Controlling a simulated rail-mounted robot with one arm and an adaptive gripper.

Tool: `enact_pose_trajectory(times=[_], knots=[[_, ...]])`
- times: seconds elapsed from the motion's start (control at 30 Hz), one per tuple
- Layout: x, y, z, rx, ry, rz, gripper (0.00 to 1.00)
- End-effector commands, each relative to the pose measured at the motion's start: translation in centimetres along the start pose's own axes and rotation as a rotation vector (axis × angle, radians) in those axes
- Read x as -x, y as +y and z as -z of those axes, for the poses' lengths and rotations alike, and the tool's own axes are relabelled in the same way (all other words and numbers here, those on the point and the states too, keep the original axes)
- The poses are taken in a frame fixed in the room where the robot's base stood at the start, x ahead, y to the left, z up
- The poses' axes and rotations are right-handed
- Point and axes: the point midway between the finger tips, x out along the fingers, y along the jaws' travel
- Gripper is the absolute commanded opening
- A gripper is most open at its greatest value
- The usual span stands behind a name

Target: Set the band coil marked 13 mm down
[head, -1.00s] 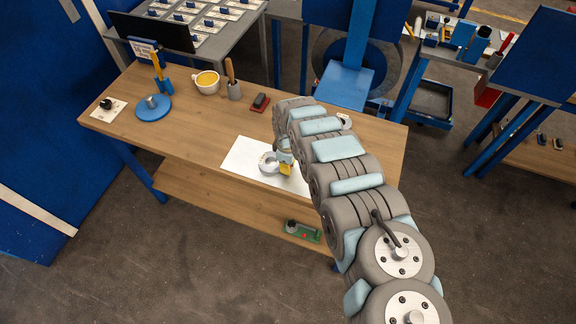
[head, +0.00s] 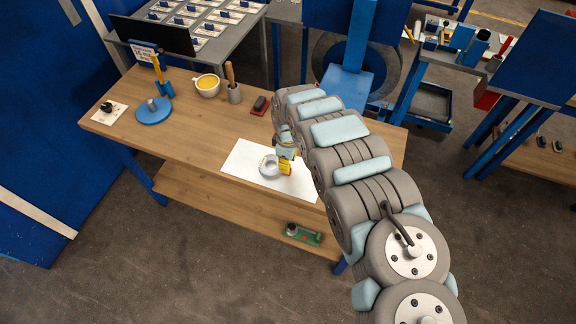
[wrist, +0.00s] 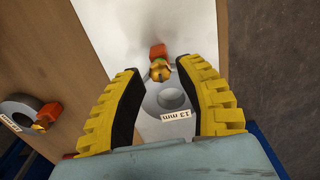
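The band coil marked 13 mm (wrist: 171,98) is a grey ring with a white label, an orange piece and a brass-coloured piece at its far side. It lies flat on a white sheet (wrist: 120,28) and also shows in the head view (head: 268,166). My gripper (wrist: 165,85) is open, with its yellow-backed fingers on either side of the coil and apparent gaps to it. In the head view my gripper (head: 286,167) hangs beside the coil's right side. Whether the fingers touch the sheet cannot be told.
The bench (head: 190,133) also holds a yellow-filled cup (head: 207,86), a blue disc stand (head: 153,111) and a red-black block (head: 260,104). A green item (head: 302,235) is on the lower shelf.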

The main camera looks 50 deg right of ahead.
Motion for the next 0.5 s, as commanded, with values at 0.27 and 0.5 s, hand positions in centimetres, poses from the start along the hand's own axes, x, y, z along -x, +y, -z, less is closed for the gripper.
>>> enact_pose_trajectory(times=[0.27,0.5], knots=[[3.2,0.2,0.0,0.000,0.000,-0.005,0.36],[5.8,0.1,0.0,-0.001,-0.001,-0.004,0.36]])
